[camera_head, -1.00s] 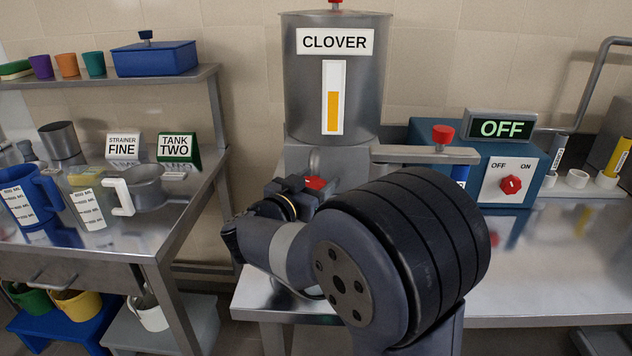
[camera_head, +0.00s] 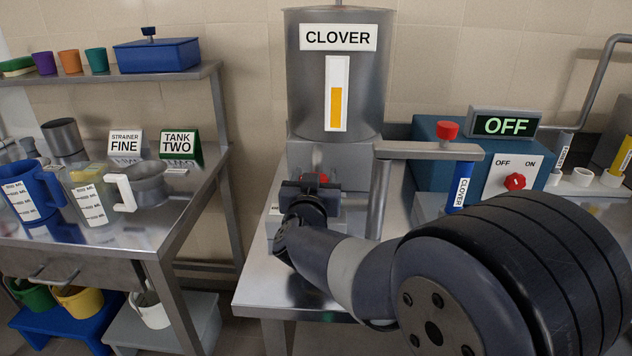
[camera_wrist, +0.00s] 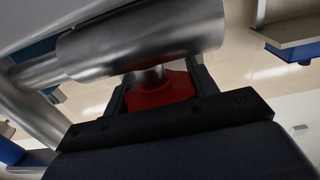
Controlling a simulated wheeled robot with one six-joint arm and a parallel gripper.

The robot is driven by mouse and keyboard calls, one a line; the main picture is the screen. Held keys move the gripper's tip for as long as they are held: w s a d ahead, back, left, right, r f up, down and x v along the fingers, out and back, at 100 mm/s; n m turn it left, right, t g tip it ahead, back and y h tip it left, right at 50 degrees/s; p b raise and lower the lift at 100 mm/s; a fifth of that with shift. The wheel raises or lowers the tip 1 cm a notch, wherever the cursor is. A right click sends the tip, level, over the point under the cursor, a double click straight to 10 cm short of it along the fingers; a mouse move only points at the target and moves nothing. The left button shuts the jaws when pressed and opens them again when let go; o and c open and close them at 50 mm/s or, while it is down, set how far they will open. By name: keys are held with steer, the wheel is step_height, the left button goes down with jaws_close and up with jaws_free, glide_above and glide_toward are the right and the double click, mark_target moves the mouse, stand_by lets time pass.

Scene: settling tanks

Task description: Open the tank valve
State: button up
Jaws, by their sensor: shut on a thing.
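The tank (camera_head: 335,75) labelled CLOVER stands upright on its grey base, with a yellow level strip on its front. Its red valve handle (camera_head: 312,178) is low on the front, largely hidden by my gripper (camera_head: 309,187). In the wrist view the red handle (camera_wrist: 160,92) sits between the two dark fingers of my gripper (camera_wrist: 158,96), which is shut on it. A metal pipe (camera_wrist: 140,45) runs just above the handle in the wrist view.
A blue machine (camera_head: 432,155) with a red dial (camera_head: 515,181) and a display (camera_head: 503,125) reading OFF stands at right. The left table (camera_head: 150,240) holds jugs and strainers.

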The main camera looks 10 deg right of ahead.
steer(key=shift+n+y, duration=0.3)
steer(key=shift+y, duration=0.2)
steer(key=o, duration=1)
steer(key=p+v, duration=0.1)
steer(key=v, duration=0.9)
steer(key=shift+s+a+p, duration=0.2)
steer(key=shift+s+p, duration=0.1)
steer(key=shift+s, duration=0.05)
steer(key=shift+f, duration=0.1)
